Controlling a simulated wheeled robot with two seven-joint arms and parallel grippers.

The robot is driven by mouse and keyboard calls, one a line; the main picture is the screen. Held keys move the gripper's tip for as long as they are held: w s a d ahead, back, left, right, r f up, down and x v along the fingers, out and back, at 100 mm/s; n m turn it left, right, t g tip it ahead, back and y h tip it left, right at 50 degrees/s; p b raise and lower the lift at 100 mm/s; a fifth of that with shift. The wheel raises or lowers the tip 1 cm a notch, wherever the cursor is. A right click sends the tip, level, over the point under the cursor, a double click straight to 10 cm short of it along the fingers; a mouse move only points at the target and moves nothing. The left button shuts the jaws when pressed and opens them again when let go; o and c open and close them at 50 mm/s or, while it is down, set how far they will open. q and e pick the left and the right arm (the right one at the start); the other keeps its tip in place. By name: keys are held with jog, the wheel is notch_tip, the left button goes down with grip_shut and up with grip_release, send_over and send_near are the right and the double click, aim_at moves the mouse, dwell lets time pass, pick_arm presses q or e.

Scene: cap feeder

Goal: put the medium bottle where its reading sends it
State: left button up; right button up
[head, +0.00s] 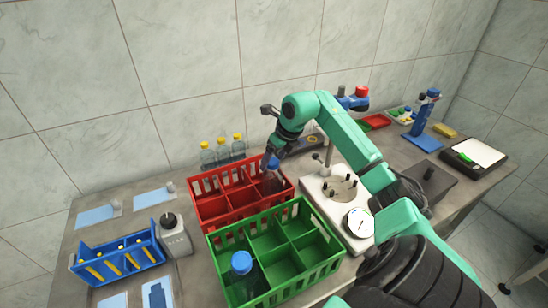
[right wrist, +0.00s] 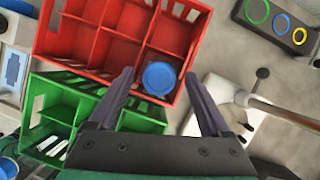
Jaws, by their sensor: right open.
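A clear bottle with a blue cap (head: 272,180) stands in a right-hand compartment of the red crate (head: 212,212). My right gripper (head: 273,161) is over it, pointing down. In the right wrist view the open fingers (right wrist: 159,76) stand on either side of the blue cap (right wrist: 160,79), with gaps visible. A second blue-capped bottle (head: 242,268) stands in the front-left compartment of the green crate (head: 318,238). I cannot tell which is the medium one. A white testing device (head: 330,200) has a round dial (head: 358,224); its reading is too small to tell. My left gripper is out of view.
Several yellow-capped bottles (head: 223,152) stand behind the red crate. A blue crate (head: 118,260) and a grey bottle (head: 175,236) are at left. A panel with coloured rings (right wrist: 280,24) lies beyond the red crate. Most green compartments are empty.

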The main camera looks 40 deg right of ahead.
jog(key=shift+s+r, duration=0.1)
jog(key=shift+r, duration=0.35)
jog(key=b+v, duration=0.2)
jog(key=v, duration=0.9)
jog(key=shift+s, duration=0.15)
